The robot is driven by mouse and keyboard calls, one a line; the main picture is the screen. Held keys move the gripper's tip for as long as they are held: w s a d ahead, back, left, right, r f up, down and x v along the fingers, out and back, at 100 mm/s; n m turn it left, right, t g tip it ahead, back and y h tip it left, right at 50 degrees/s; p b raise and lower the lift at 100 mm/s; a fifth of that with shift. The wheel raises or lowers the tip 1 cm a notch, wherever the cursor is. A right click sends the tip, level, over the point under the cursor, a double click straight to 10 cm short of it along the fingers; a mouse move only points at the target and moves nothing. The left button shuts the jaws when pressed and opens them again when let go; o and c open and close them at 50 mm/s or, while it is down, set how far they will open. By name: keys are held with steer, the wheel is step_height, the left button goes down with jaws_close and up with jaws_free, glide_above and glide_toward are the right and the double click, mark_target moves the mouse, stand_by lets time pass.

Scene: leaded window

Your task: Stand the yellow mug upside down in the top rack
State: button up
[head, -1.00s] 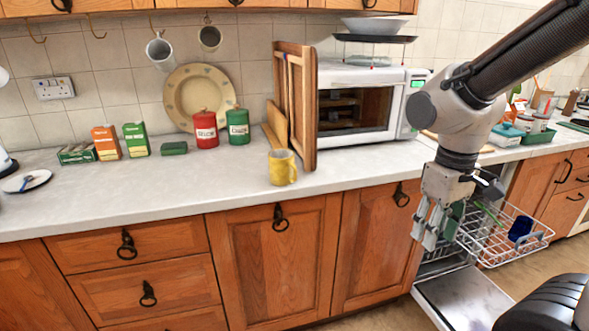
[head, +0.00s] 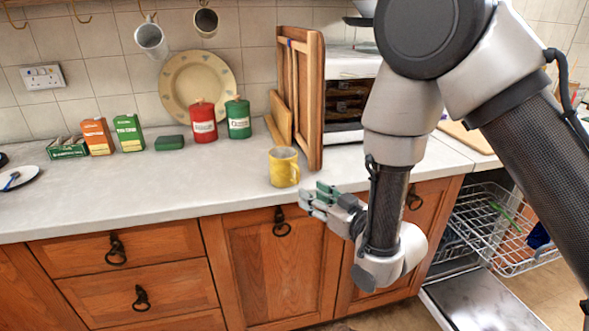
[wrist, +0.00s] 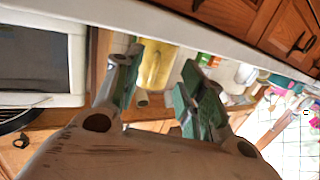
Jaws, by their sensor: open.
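The yellow mug (head: 284,167) stands on the counter in front of the wooden boards, its opening up and its handle toward the right. My gripper (head: 318,197) is open and empty in front of the counter edge, just right of and nearer than the mug. In the wrist view the yellow mug (wrist: 156,66) shows beyond and between the open fingers (wrist: 158,85), with its handle low. The top rack (head: 497,228) of the dishwasher is pulled out at the right, partly hidden behind my arm. A green item and a blue item lie in it.
Wooden boards (head: 301,95) lean close behind the mug, beside the white oven (head: 350,100). Red (head: 203,122) and green (head: 238,119) canisters stand farther back left. The open dishwasher door (head: 480,300) lies low at right.

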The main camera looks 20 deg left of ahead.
mark_target(300, 178)
steer(key=shift+t+y, duration=0.3)
steer(key=shift+y, duration=0.1)
steer(key=x, duration=0.2)
steer(key=r+x, duration=0.1)
steer(key=x, duration=0.4)
steer(key=shift+w+a+r, duration=0.25)
steer(key=shift+w+r, duration=0.15)
jaws_close()
